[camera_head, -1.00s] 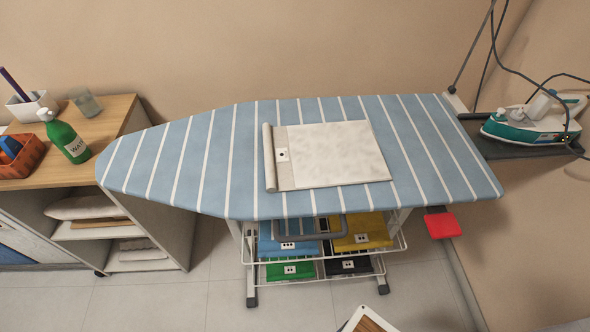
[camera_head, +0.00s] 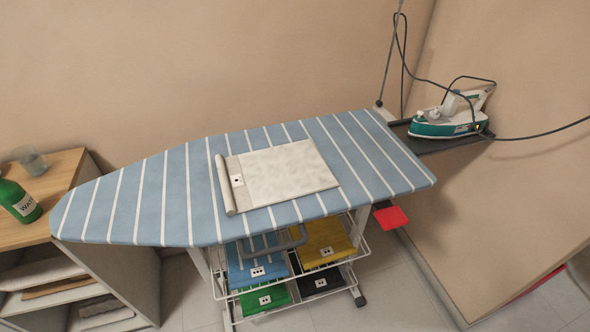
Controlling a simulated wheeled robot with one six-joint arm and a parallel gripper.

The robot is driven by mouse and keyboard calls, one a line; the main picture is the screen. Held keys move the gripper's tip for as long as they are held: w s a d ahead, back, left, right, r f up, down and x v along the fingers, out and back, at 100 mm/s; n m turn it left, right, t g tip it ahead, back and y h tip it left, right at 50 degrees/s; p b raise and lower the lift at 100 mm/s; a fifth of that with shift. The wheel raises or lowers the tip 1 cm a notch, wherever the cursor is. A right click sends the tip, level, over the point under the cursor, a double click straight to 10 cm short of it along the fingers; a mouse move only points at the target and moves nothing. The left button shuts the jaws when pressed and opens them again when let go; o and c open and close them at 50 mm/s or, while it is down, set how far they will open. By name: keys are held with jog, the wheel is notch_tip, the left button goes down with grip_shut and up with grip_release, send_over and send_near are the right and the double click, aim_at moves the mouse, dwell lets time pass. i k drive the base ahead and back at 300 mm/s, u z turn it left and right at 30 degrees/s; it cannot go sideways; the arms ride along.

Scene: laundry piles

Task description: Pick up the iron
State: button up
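The iron (camera_head: 447,121), teal and white, rests on a dark metal holder (camera_head: 436,143) at the right end of the ironing board. Its white handle is on its upper right side. A dark cord runs from it, looping up to a thin upright rod and off to the right. My gripper is not in view, so I cannot see whether it is open or shut.
The blue striped ironing board (camera_head: 180,195) carries a folded white cloth (camera_head: 285,173). Below it is a wire rack (camera_head: 228,291) with folded coloured cloths. A wooden cabinet (camera_head: 25,230) with a green bottle (camera_head: 20,201) stands left. Floor (camera_head: 400,311) shows at lower right.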

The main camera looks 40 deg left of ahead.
aim_at(455, 122)
jog(key=z, duration=0.4)
jog(key=i, duration=0.65)
jog(key=u, duration=2.15)
jog(key=i, duration=0.5)
jog(key=u, duration=0.15)
jog(key=k, duration=0.5)
jog(key=z, duration=0.85)
jog(key=i, duration=0.25)
jog(key=z, duration=0.05)
